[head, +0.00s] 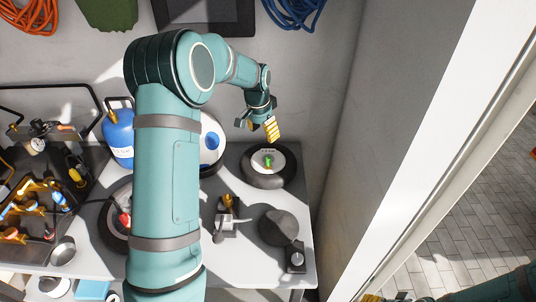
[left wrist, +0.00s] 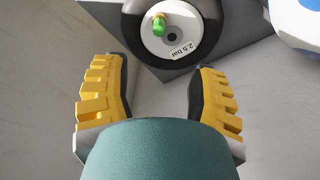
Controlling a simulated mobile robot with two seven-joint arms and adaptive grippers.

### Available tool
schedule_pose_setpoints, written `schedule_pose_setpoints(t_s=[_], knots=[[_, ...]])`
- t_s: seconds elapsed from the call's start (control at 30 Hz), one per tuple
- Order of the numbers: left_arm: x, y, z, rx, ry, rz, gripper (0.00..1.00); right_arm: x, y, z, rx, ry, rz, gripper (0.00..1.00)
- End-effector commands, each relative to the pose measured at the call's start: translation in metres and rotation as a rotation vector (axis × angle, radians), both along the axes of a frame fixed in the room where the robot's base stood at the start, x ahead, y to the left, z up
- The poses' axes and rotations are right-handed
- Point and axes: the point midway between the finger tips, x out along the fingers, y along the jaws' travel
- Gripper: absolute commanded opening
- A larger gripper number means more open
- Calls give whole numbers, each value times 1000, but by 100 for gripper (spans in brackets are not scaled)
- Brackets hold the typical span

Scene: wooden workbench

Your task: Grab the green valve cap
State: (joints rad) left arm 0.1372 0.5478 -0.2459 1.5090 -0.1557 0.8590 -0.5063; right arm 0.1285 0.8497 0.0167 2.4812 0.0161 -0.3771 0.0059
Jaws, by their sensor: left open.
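The green valve cap (head: 268,162) sits on a stem at the hub of a small dark wheel (head: 250,180) with a white centre, at the back right of the bench. In the left wrist view the cap (left wrist: 159,26) is near the top, beside a "2.5 bar" label. My left gripper (head: 258,127) is above and behind the wheel, apart from the cap. In the left wrist view its yellow-padded fingers (left wrist: 160,68) are spread, with nothing between them. A small part of my right gripper (head: 372,298) shows at the bottom edge; its jaws are not clear.
A blue tank (head: 119,137) and a white-and-blue round object (head: 211,141) stand left of the wheel. A small metal fixture (head: 227,222) and a dark round object (head: 278,227) lie in front. A wall (head: 400,120) rises right of the bench (head: 265,265).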

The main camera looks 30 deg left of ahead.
Motion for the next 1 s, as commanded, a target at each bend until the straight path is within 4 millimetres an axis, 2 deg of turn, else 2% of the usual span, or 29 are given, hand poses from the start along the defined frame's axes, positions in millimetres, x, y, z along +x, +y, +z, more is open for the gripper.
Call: schedule_pose_setpoints(t_s=[0.13,0.4,0.5,0.77,1.0], knots=[[2,-1,-14,0,2,0,59,0,0,-1,-1,1,-1,47],[8,-2,-64,-2,3,2,59,0,0,-5,-1,1,0,47],[10,-3,-76,-1,2,1,59,-1,0,-6,-1,2,1,47],[12,-3,-90,-1,1,0,59,-1,0,-7,-1,3,2,47],[15,-4,-121,-1,3,1,59,-1,0,-8,-1,4,2,47]])
